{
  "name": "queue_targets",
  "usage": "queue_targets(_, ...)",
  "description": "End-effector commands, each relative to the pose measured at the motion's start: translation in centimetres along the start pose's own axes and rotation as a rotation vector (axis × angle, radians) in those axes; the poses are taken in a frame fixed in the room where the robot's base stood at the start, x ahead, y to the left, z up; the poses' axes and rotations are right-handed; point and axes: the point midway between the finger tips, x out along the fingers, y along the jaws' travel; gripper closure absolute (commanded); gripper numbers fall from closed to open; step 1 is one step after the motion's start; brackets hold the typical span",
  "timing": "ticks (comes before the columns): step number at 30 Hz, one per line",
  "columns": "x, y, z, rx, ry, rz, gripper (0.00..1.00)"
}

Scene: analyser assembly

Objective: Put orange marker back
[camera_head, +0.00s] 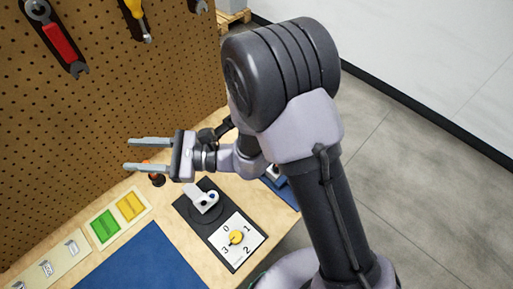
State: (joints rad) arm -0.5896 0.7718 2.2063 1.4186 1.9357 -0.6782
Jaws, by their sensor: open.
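My gripper (130,155) is in the air over the back of the wooden bench. A small orange thing (146,161), possibly the orange marker, shows partly behind the lower finger. A short dark cylinder (157,181) is just below it on the bench. The finger hides part of both, so I cannot tell whether the orange thing stands in the cylinder.
A pale tray (95,214) holds a green and a yellow block. A dark panel (186,208) carries a white-and-blue part and a yellow 0–3 dial (236,237). A blue mat (150,265) lies in front. Tools hang on the pegboard (110,110).

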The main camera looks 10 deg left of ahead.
Motion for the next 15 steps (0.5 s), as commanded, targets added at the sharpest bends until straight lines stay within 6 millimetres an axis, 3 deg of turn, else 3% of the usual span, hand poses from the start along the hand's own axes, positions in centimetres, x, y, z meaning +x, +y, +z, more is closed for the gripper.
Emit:
queue_targets(1,-1.6,0.7,4.2,-0.098,0.021,0.101,0.59)
queue_targets(4,-7.1,4.2,9.3,-0.327,0.182,0.334,0.59)
queue_targets(6,-12.7,6.3,10.5,-0.516,0.389,0.466,0.59)
queue_targets(8,-18.2,7.3,10.6,-0.675,0.614,0.545,0.59)
queue_targets(9,-21.9,7.5,10.6,-0.769,0.772,0.578,0.59)
queue_targets(12,-30.1,6.8,11.4,-0.953,1.145,0.61,0.59)
queue_targets(15,-35.4,6.2,13.0,-1.058,1.406,0.608,0.59)
